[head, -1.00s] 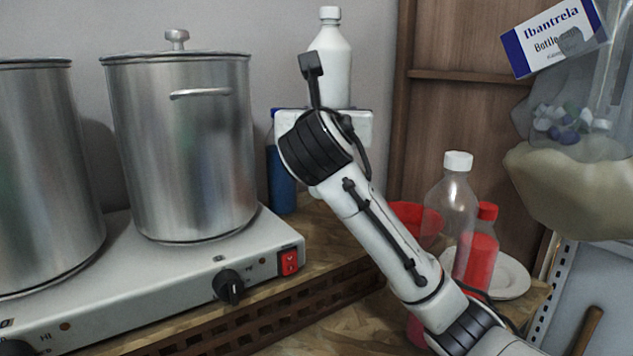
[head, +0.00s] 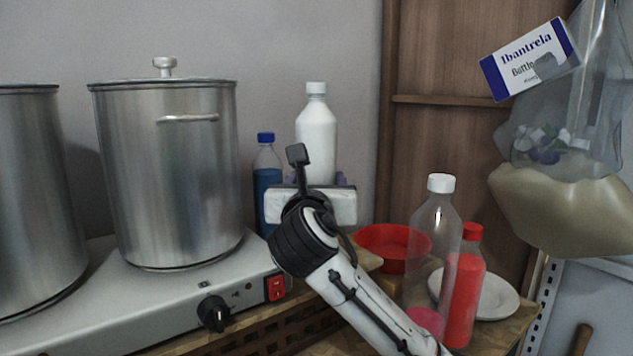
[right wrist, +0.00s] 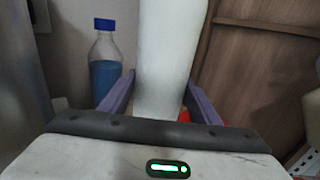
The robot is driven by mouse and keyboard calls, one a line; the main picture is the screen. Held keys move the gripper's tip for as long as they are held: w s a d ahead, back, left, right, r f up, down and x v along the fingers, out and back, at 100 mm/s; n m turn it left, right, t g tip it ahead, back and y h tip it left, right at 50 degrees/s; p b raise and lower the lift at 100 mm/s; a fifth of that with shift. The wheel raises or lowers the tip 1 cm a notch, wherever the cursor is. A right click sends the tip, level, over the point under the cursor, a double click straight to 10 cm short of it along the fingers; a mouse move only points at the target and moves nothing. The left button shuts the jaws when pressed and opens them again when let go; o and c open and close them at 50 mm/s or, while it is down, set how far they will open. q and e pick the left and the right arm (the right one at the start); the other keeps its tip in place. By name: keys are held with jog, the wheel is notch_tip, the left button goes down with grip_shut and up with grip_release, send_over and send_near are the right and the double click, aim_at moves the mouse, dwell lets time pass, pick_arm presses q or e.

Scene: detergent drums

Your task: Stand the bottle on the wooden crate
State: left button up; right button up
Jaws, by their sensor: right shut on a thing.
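The white bottle (head: 316,140) with a white cap stands upright in my right gripper (head: 316,181), in front of the grey wall. In the right wrist view the purple fingers of my right gripper (right wrist: 159,104) lie on both sides of the white bottle (right wrist: 165,55), shut on it. The bottle's base is hidden behind the gripper's body. A brown lattice-sided wooden thing (head: 245,338) shows below the hot plate; I cannot tell whether it is the wooden crate. My left gripper is not in view.
A blue-filled bottle (head: 267,185) stands just left of the held bottle. Steel pots (head: 170,190) stand on a hot plate (head: 150,305) at left. A red bowl (head: 392,262), clear bottle (head: 432,235), red bottle (head: 466,295) and white plate (head: 500,298) are at right.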

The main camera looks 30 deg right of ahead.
jog(key=o, duration=1.5)
jog(key=shift+f, duration=0.15)
jog(key=shift+c, duration=0.2)
jog(key=o, duration=0.4)
jog(key=shift+s+a+r, duration=0.15)
jog(key=shift+s+r, duration=0.1)
jog(key=shift+r, duration=0.05)
jog(key=p+v, duration=0.4)
jog(key=v, duration=0.7)
jog(key=shift+s+f, duration=0.15)
jog(key=shift+s, duration=0.1)
jog(key=shift+a, duration=0.1)
